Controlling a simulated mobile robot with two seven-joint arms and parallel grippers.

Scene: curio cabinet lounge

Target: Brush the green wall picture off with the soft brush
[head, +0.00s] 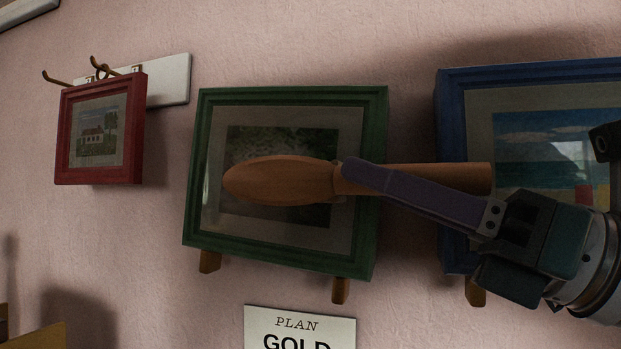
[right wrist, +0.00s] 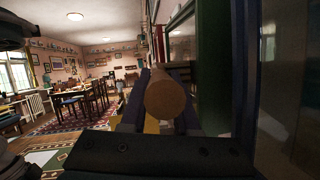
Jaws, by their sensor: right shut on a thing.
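The green wall picture (head: 375,200) is a green-framed picture on the pink wall, standing on two wooden pegs. The soft brush (head: 280,182) is wooden, with an oval head and a straight handle, and lies level across the middle of the green picture. My right gripper (head: 345,180) is shut on the brush near where head and handle meet. The brush hides part of the picture; its bristles are out of sight, so I cannot tell whether they touch the glass. In the right wrist view the brush handle (right wrist: 166,97) shows end-on between the fingers. My left gripper is not in view.
A blue-framed picture (head: 530,80) hangs close on the right, behind my right arm. A sign (head: 300,325) reading "PLAN GOLD" is below the green picture.

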